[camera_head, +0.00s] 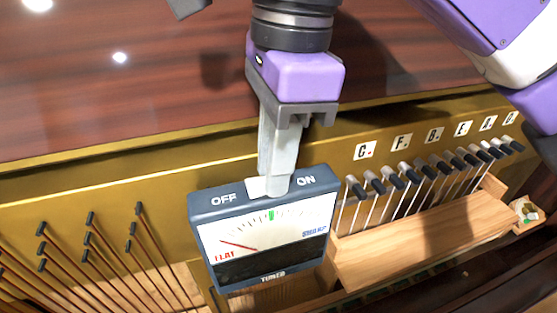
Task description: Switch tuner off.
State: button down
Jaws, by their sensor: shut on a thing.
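The tuner (206,230) is a dark blue-grey box with a white dial marked FLAT and SHARP. A red needle lies at the left, near FLAT, and a green mark sits at the top middle. Its top face carries the words OFF at left and ON at right. A small white switch (256,187) shows between the two words, partly hidden by my fingers. My gripper (278,185) comes down from above, its fingers shut on the switch at the tuner's top face.
Labelled keys with dark-tipped rods (400,175) stand to the right, above a wooden block (430,240). Dark-tipped pins (90,235) stand to the left. A gold rail (100,200) runs behind the tuner, with a glossy red-brown wooden surface (120,100) beyond. A small box (527,213) sits at the far right.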

jog(key=shift+a+r+h, duration=0.1)
jog(key=shift+a+h, duration=0.05)
jog(key=shift+h, duration=0.35)
jog(key=c, duration=1.3)
grip_release()
jog(key=shift+r, duration=0.1)
notch_tip(320, 180, up, 8)
jog(key=shift+f, duration=0.2)
